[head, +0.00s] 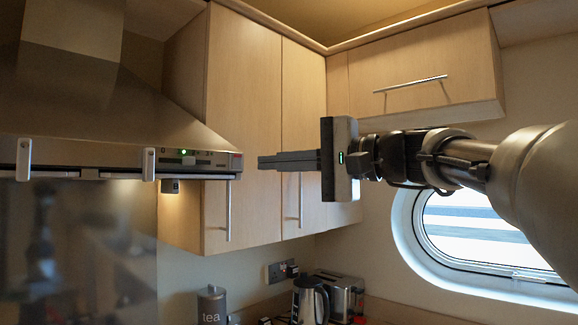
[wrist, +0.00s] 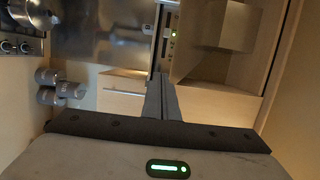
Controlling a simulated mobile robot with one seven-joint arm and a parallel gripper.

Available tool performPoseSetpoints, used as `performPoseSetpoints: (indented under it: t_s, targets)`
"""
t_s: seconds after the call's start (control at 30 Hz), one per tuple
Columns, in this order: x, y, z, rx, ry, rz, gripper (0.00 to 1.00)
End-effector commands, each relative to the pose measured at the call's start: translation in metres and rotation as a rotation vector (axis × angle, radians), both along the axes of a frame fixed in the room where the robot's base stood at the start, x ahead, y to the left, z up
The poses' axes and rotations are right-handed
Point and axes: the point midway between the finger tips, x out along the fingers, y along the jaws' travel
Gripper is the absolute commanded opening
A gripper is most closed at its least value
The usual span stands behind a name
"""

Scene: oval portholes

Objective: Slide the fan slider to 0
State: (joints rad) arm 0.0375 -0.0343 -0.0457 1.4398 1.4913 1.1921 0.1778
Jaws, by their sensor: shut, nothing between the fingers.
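The range hood's control strip (head: 195,158) runs along the front edge of the steel hood at the left of the head view. It has small marks, a lit green light (head: 183,152) and a small grey knob just below that light, which looks like the fan slider (head: 188,160). The knob's exact setting is too small to read. My gripper (head: 260,162) is shut and empty, to the right of the strip at about its height, pointing left and apart from it. In the wrist view, the shut fingers (wrist: 161,76) point toward the strip (wrist: 171,45) with its green lights.
Tall wooden cupboards (head: 245,110) with vertical handles stand behind my gripper. Two pale upright handles (head: 149,164) show at the hood's front edge. A kettle (head: 310,300), toaster (head: 342,292) and tea canister (head: 212,304) stand below. An oval porthole (head: 480,230) is at right.

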Motion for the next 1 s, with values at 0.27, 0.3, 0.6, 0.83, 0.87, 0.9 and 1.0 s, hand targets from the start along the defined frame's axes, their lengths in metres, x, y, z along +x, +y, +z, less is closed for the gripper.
performPoseSetpoints:
  t_s: [0.27,0.3,0.6,0.83,0.87,0.9,1.0]
  targets:
    - [0.013,0.032,0.005,0.013,0.0,0.014,0.0]
    - [0.017,0.04,0.005,0.013,0.001,0.015,0.0]
    - [0.042,0.096,0.005,0.012,-0.001,0.012,0.0]
    - [0.017,0.113,0.003,0.012,-0.001,0.009,0.0]
    - [0.015,0.114,0.003,0.012,-0.001,0.009,0.0]
    - [0.014,0.115,0.003,0.012,-0.001,0.009,0.0]
    - [0.012,0.117,0.003,0.012,-0.001,0.009,0.0]
